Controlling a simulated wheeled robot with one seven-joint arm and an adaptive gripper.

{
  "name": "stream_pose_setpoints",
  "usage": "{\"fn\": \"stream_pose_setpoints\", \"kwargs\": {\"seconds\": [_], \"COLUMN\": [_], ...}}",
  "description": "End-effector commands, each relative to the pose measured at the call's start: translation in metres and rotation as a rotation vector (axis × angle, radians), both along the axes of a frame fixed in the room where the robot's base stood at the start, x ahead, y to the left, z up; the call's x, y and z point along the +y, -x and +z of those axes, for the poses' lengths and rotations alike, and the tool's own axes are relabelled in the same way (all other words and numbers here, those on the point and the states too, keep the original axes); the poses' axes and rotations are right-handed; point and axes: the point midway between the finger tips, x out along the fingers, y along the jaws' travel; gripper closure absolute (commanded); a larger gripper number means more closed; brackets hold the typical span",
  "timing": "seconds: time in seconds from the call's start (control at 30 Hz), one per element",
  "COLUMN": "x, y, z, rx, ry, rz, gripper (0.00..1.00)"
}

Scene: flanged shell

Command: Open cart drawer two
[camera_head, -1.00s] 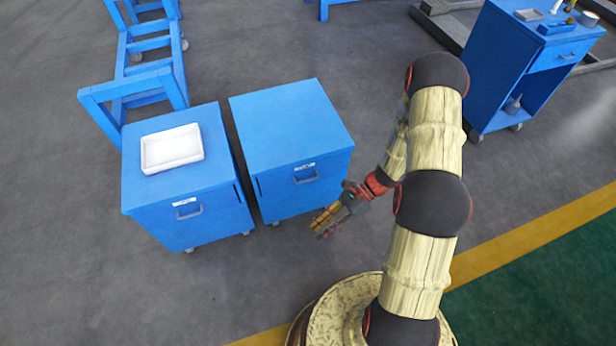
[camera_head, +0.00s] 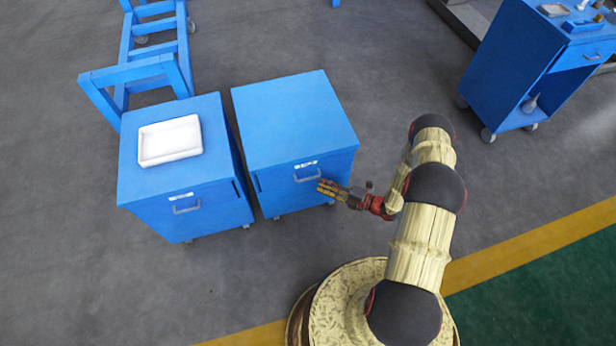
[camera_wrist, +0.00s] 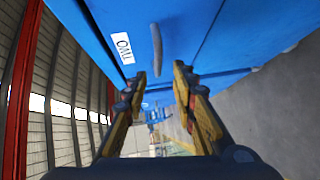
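Two blue drawer carts stand side by side in the head view. The right one is cart two (camera_head: 292,120); its label (camera_wrist: 122,48) reads "TWO" in the wrist view, turned on its side. Its drawer is shut, with a grey bar handle (camera_head: 307,178) on the front. The handle also shows in the wrist view (camera_wrist: 156,48), just beyond the fingertips. My gripper (camera_head: 320,187) is at the right part of the drawer front, close to the handle. In the wrist view my gripper (camera_wrist: 160,82) is open, with its yellow-and-black fingers apart and nothing between them.
The left blue cart (camera_head: 178,205) carries a white tray (camera_head: 170,141) and has a shut drawer. A blue frame trolley (camera_head: 150,70) stands behind it. Another blue cart (camera_head: 530,70) stands at the upper right. Floor in front of the carts is clear.

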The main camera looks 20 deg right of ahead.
Motion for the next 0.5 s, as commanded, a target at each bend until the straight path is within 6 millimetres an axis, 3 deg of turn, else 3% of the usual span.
{"fn": "stream_pose_setpoints", "kwargs": {"seconds": [0.27, 0.5], "x": [0.010, 0.037], "y": [-0.008, -0.033], "z": [0.000, -0.006], "rx": [0.051, 0.050], "ry": [-0.061, -0.059], "rz": [-0.005, -0.003], "gripper": [0.73, 0.73]}}
